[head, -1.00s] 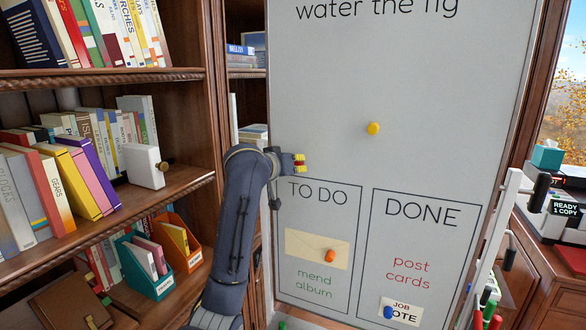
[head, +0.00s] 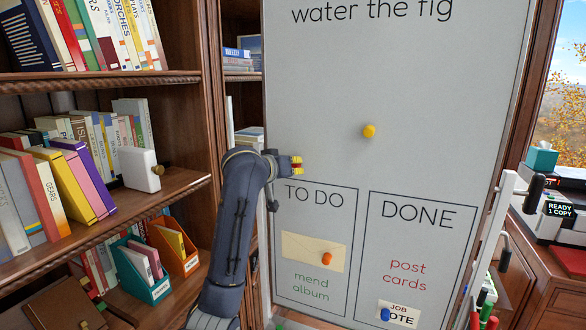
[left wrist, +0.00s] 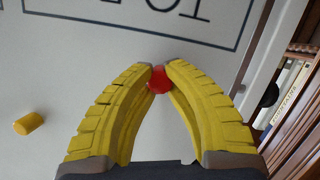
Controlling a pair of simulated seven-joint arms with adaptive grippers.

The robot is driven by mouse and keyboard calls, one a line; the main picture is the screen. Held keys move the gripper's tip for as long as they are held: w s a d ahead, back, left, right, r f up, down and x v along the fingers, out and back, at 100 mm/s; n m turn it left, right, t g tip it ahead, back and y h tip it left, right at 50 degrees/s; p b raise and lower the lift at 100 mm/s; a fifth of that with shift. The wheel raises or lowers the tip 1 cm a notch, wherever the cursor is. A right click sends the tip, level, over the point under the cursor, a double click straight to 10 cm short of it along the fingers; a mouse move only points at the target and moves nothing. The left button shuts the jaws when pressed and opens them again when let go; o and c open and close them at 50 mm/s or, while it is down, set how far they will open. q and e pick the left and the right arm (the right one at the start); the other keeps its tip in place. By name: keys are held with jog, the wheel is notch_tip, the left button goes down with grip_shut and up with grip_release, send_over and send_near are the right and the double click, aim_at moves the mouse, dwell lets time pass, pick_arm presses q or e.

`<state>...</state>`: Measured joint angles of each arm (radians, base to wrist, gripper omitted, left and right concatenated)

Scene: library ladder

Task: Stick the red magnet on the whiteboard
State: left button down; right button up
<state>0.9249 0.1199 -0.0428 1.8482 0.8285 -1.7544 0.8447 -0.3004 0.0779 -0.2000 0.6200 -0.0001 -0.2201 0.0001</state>
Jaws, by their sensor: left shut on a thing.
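My left gripper (head: 297,165) has yellow fingers and is shut on the red magnet (left wrist: 158,80), which sits between its fingertips in the left wrist view. In the head view the gripper is in front of the whiteboard (head: 330,90), just above the TO DO box, near the board's left edge. A small bit of red shows between the fingers there. I cannot tell whether the magnet touches the board. My right gripper is not in view.
A yellow magnet (head: 369,131) is on the board, right of the gripper. An orange magnet (head: 327,259) is on an envelope (head: 300,247) in the TO DO box. A blue magnet (head: 386,314) is on a note at the bottom. A bookshelf (head: 100,75) stands left.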

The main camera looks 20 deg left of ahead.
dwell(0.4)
pick_arm(q)
jog(key=c, duration=1.3)
grip_release()
jog(key=shift+c, duration=0.2)
